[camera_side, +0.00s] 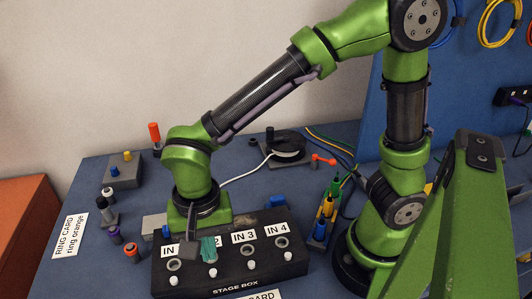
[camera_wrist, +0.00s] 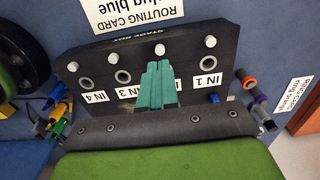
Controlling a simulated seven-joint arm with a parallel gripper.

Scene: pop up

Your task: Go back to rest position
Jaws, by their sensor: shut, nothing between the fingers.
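My gripper (camera_side: 208,249) is low over the black stage box (camera_side: 240,279), in front of the IN 2 label. Its teal fingers are together and empty; they also show in the wrist view (camera_wrist: 158,85), where they cover the IN 2 spot. I cannot tell whether the fingertips touch the box. The IN 1, IN 3 and IN 4 labels show, with round sockets and white knobs. A blue plug (camera_wrist: 214,97) shows beside the IN 1 label in the wrist view.
A rack of green, yellow and blue plugs (camera_side: 326,214) stands right of the box. Coloured knobs or rings (camera_side: 114,236) and a ring card (camera_side: 71,236) lie left. A grey block (camera_side: 124,174) and a black round device (camera_side: 286,148) with cables are behind. A routing card (camera_wrist: 135,12) lies in front.

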